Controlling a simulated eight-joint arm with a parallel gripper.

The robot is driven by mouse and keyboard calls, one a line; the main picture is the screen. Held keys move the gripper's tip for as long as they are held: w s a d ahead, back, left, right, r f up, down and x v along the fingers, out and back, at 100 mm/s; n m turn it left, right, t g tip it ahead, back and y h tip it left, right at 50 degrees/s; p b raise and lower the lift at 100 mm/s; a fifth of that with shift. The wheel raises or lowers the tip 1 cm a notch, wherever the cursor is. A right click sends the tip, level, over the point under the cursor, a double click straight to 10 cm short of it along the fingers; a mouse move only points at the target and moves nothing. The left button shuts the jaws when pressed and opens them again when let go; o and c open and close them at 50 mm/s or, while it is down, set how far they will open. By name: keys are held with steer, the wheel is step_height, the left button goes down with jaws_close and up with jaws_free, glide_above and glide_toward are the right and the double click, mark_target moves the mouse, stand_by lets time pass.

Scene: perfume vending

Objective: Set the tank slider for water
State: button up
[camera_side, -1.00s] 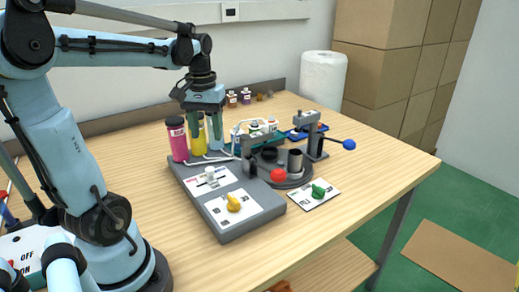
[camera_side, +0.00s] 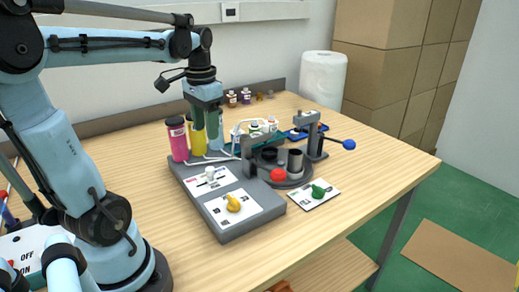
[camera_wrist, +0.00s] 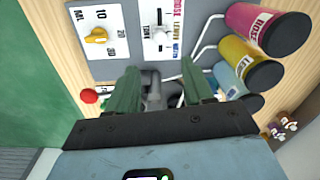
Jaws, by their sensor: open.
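The tank slider is a white knob (camera_side: 210,173) on a white label plate on the grey control box. In the wrist view, the knob (camera_wrist: 158,38) stands in its slot beside the rose, lemon and water labels; it looks near the lemon or water label, but I cannot tell exactly. My gripper (camera_side: 206,130) hangs above the back of the box, near the bottles, apart from the slider. In the wrist view, its green fingers (camera_wrist: 163,82) are spread with nothing gripped between them.
A yellow dial (camera_side: 233,202) sits in front of the slider. The round grey dispenser (camera_side: 290,182) with a red ball and a green-knobbed plate (camera_side: 318,192) are to the right.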

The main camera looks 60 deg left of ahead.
mark_target(210, 168)
step_height(210, 168, down, 12)
steer(key=m, duration=0.3)
steer(key=shift+a+m, duration=0.15)
steer(key=shift+m, duration=0.15)
stand_by(0.4)
jaws_close()
stand_by(0.3)
